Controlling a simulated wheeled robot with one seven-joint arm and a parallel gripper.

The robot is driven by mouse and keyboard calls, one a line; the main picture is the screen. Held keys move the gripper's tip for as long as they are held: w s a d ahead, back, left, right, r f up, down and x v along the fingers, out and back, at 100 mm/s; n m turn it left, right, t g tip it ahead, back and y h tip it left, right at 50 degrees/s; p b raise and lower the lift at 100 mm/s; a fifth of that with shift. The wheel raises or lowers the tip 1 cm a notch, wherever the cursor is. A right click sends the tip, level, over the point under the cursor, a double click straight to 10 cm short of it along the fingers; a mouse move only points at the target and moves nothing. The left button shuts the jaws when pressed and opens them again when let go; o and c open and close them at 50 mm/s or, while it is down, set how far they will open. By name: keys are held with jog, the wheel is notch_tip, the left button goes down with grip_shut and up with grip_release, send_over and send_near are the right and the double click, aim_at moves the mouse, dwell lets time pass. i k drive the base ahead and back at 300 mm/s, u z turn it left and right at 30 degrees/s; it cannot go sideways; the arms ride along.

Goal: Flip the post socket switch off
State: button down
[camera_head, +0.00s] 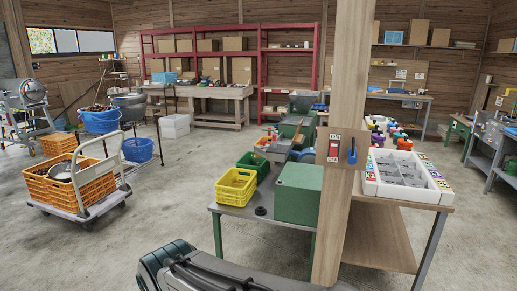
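The post socket switch (334,149) is a red switch on a small brown plate fixed to the wooden post (345,90), right of the picture's middle. A small white label sits above the red part. A dark blue piece (352,151) is on the same plate, just right of the switch. The switch is too small to tell which way it is set. My gripper is not in view. Grey and dark parts at the bottom middle look like my own body, well below the switch.
A table with a green machine (298,193) and a yellow crate (236,189) stands by the post. A white sorting tray (408,198) is to its right. A trolley with orange crates (69,193) stands at left. Concrete floor between is clear.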

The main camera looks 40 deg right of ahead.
aim_at(334, 146)
jog(key=z, duration=0.3)
jog(key=i, duration=0.85)
jog(key=z, duration=1.2)
jog(key=i, duration=0.55)
jog(key=z, duration=0.6)
